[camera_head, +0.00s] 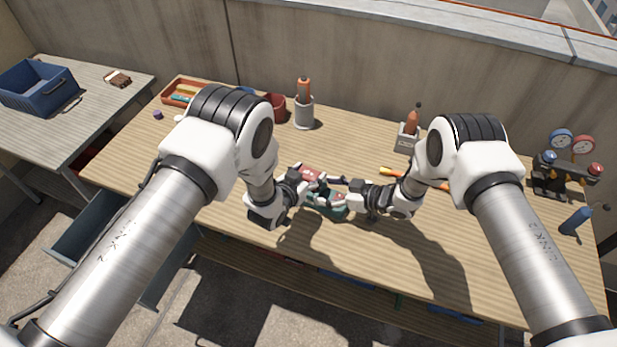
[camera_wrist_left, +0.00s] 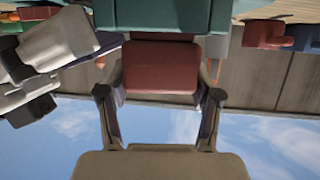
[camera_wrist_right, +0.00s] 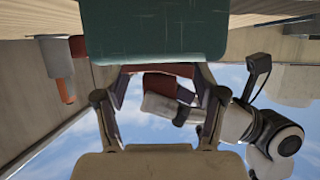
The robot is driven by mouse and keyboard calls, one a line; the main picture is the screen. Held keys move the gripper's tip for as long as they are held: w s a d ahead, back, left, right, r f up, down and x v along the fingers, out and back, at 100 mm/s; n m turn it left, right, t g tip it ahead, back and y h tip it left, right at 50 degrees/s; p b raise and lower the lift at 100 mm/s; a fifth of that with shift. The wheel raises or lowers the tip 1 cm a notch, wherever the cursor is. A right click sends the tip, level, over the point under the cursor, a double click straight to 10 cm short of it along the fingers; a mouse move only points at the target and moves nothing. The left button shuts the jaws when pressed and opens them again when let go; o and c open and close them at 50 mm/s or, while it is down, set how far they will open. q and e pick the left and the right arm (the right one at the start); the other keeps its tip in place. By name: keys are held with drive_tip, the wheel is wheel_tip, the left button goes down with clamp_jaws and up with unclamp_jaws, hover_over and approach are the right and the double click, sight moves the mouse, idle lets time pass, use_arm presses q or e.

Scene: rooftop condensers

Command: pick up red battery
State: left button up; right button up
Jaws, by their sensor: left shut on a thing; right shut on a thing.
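The red battery (camera_head: 310,174) is between the fingers of my left gripper (camera_head: 318,184), near the middle of the workbench. In the left wrist view the red block (camera_wrist_left: 161,67) fills the gap between both fingers. A teal block-shaped thing (camera_head: 328,205) is beside it, held by my right gripper (camera_head: 346,192). The teal thing fills the top of the right wrist view (camera_wrist_right: 153,30) between the fingers. In the left wrist view its edge (camera_wrist_left: 160,15) adjoins the battery; I cannot tell if they touch. The fingers hide parts of both.
On the workbench (camera_head: 440,260) stand a grey holder (camera_head: 304,112) with an orange-handled tool, a red cup (camera_head: 276,108), an orange tray (camera_head: 182,92), a grey box holder (camera_head: 406,138) and a gauge set (camera_head: 565,170). A blue crate (camera_head: 38,90) sits on the left table. The bench's front right is clear.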

use_arm(q)
wheel_tip(320, 180, up, 4)
drive_tip(key=shift+s+f, duration=0.15)
drive_tip(key=s+a, duration=0.2)
drive_tip(key=s, duration=0.3)
drive_tip(key=s+a, duration=0.3)
drive_tip(key=s, duration=0.2)
drive_tip(key=s+a, duration=0.3)
drive_tip(key=s, duration=0.3)
drive_tip(key=shift+f, duration=0.1)
drive_tip(key=shift+c, duration=0.6)
drive_tip(key=shift+w, duration=0.1)
use_arm(e)
drive_tip(key=o, duration=1.7)
drive_tip(key=shift+c, duration=0.2)
use_arm(q)
wheel_tip(320, 180, up, 4)
drive_tip(key=p, duration=0.3)
drive_tip(key=shift+f+p, duration=0.1)
drive_tip(key=shift+p, duration=0.25)
use_arm(e)
drive_tip(key=v, duration=0.9)
